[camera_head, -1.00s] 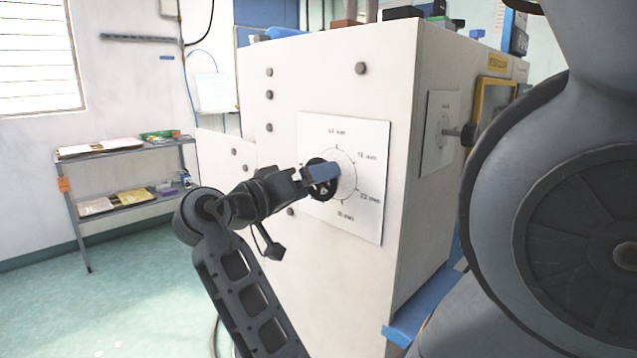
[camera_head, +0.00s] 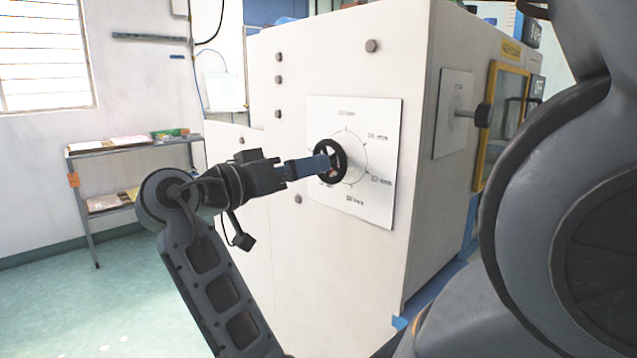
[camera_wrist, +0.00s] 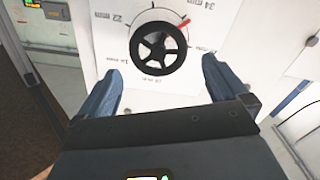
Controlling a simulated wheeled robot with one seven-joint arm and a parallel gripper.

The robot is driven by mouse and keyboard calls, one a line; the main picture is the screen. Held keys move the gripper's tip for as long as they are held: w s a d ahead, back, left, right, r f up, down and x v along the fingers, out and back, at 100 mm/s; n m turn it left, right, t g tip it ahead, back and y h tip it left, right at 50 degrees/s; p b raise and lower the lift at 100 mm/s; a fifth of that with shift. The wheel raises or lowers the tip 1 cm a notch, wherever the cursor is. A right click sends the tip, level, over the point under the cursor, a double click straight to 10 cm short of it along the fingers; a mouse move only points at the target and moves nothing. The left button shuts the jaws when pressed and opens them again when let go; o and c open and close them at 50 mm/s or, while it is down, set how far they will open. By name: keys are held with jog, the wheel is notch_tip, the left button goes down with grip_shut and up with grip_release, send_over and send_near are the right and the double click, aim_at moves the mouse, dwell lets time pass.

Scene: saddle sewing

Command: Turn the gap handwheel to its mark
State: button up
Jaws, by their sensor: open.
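The gap handwheel (camera_head: 330,161) is a small black spoked wheel on a white dial plate (camera_head: 379,203) on the side of a cream machine. In the wrist view the handwheel (camera_wrist: 153,48) shows at the top centre, with a red mark (camera_wrist: 184,22) on the dial plate (camera_wrist: 105,25) to its upper right, near the "34 mm" label. My gripper (camera_head: 318,164) is in front of the handwheel from the left. In the wrist view its blue fingers (camera_wrist: 161,80) are spread, with the wheel beyond and between their tips. I see nothing held. Contact with the rim is not clear.
The cream machine (camera_head: 285,120) fills the middle. A second knob (camera_head: 482,115) sticks out of its right-hand face beside a yellow-framed window (camera_head: 497,140). A grey shelf (camera_head: 120,190) stands by the left wall, and the floor before it is clear.

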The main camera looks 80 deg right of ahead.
aim_at(328, 184)
jog(key=shift+s+d+f+m+b, duration=0.1)
jog(key=shift+s+d+m+b, duration=0.5)
jog(key=shift+s+d+m, duration=0.65)
jog(key=shift+s+d+f+m+b, duration=0.1)
jog(key=shift+s+d+m+b, duration=0.6)
jog(key=shift+s+d, duration=0.85)
jog(key=shift+w+d, duration=0.15)
jog(key=c, duration=0.6)
jog(key=shift+c, duration=0.2)
jog(key=shift+f+m+b, duration=0.15)
jog(key=shift+m+b, duration=0.2)
